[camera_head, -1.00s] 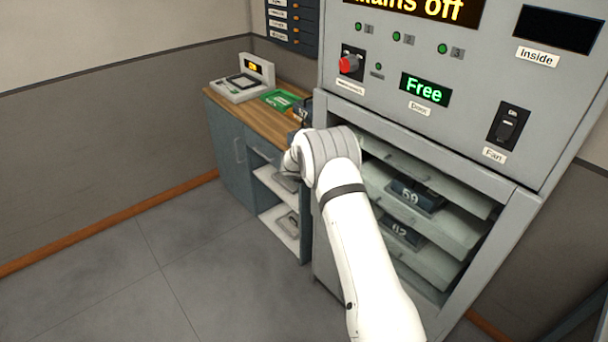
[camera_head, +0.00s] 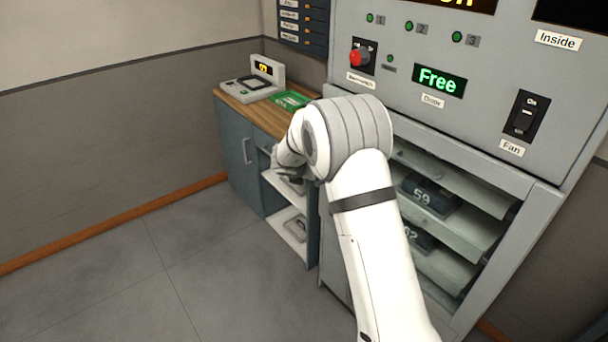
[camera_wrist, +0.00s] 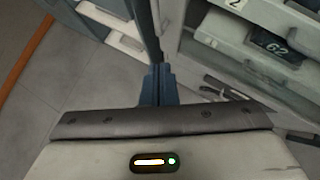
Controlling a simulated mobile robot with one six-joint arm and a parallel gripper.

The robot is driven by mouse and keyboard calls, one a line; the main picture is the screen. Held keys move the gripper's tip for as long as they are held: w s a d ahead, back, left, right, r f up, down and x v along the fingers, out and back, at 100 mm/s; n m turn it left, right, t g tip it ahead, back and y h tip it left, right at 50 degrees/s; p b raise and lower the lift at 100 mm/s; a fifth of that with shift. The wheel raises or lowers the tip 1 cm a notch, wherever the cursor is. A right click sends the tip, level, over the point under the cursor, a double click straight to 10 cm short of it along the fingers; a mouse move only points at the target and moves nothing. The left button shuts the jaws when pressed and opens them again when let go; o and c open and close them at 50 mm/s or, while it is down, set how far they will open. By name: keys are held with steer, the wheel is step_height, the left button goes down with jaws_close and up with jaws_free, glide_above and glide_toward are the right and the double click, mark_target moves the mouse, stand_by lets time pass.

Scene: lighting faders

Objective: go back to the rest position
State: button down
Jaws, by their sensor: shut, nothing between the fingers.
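My gripper (camera_wrist: 157,85) shows in the wrist view with its two dark blue fingers pressed together and nothing between them. It points down past the grey frame of the rack, above the floor. The arm's bend stands in front of the rack's left edge and the right end of the wooden counter (camera_head: 255,110).
The grey rack has pull-out shelves (camera_head: 455,238) with dark modules numbered 59 (camera_head: 428,194) and 62 (camera_wrist: 275,46). A panel above carries a red knob (camera_head: 359,58), a green "Free" display (camera_head: 439,81) and a fan switch (camera_head: 525,114). Open floor (camera_head: 130,260) lies left.

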steer(key=s+r+n+t+y, duration=0.3)
steer(key=s+r+n+y, duration=0.1)
steer(key=r+n, duration=0.8)
steer(key=s+r+n+g+y, duration=0.25)
steer(key=s+r+n, duration=0.35)
steer(key=s+n, duration=0.45)
steer(key=s+d+f+n+g+h, duration=0.1)
steer(key=s+d+f+n+g, duration=0.1)
steer(key=s+d+n, duration=0.3)
steer(key=s+d+f+n+g+h, duration=0.2)
steer(key=s+n, duration=1.1)
steer(key=s, duration=1.2)
steer(key=d+g, duration=0.1)
steer(key=d, duration=0.1)
steer(key=shift+s+d+g, duration=0.2)
steer(key=shift+d+g, duration=0.15)
steer(key=shift+d, duration=0.05)
